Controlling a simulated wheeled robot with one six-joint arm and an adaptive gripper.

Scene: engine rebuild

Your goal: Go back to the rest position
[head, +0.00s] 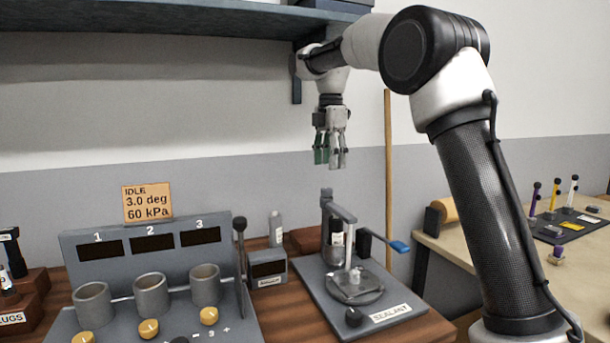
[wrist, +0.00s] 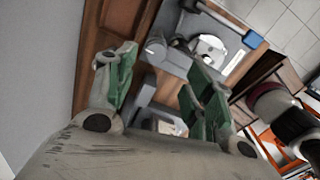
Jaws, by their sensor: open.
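My gripper (head: 331,160) hangs from my arm in the air, pointing down, above and slightly left of the sealant station (head: 385,302). Its fingers have green pads and stand apart with nothing between them. In the wrist view my gripper (wrist: 160,90) also shows open and empty, with the sealant station (wrist: 172,62) below and beyond the fingers. My arm bends over from the right side of the head view.
A grey test panel with three cups (head: 150,295) and an "IDLE" sign (head: 147,202) stands at left. A shelf (head: 180,18) hangs above. A second table (head: 460,240) with coloured pegs is at right. A thin wooden pole (head: 388,180) stands behind. Air around my gripper is clear.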

